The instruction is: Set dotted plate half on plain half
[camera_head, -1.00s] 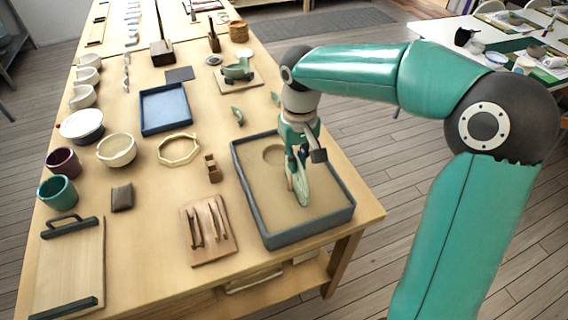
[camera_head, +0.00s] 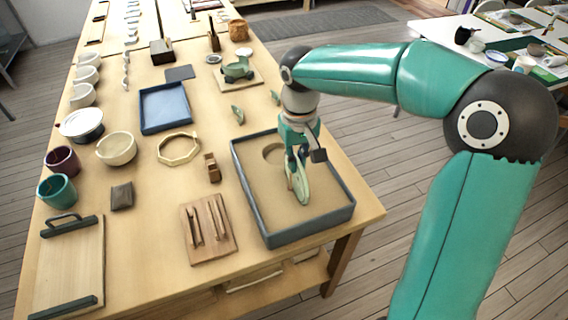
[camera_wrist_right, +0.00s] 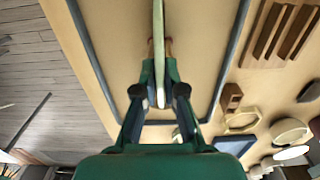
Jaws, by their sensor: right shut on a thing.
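A pale green plate half (camera_head: 303,188) stands on edge in the sand-coloured bed of the dark-rimmed tray (camera_head: 243,189). My right gripper (camera_head: 297,168) is shut on it from above. In the right wrist view the held half (camera_wrist_right: 158,25) shows edge-on as a thin pale strip between the fingers (camera_wrist_right: 160,78). I cannot tell whether it bears dots, nor whether its lower edge touches another half; no second half shows clearly in the tray. A round hollow in the bed lies behind the gripper. My left gripper is not in view.
Left of the tray are a board with wooden sticks (camera_head: 208,228), a small wooden block (camera_head: 212,168) and an octagonal ring (camera_head: 179,149). Small green shards (camera_head: 238,115) lie behind it. A blue tray (camera_head: 165,108) and bowls stand farther left. The table's right edge is close by.

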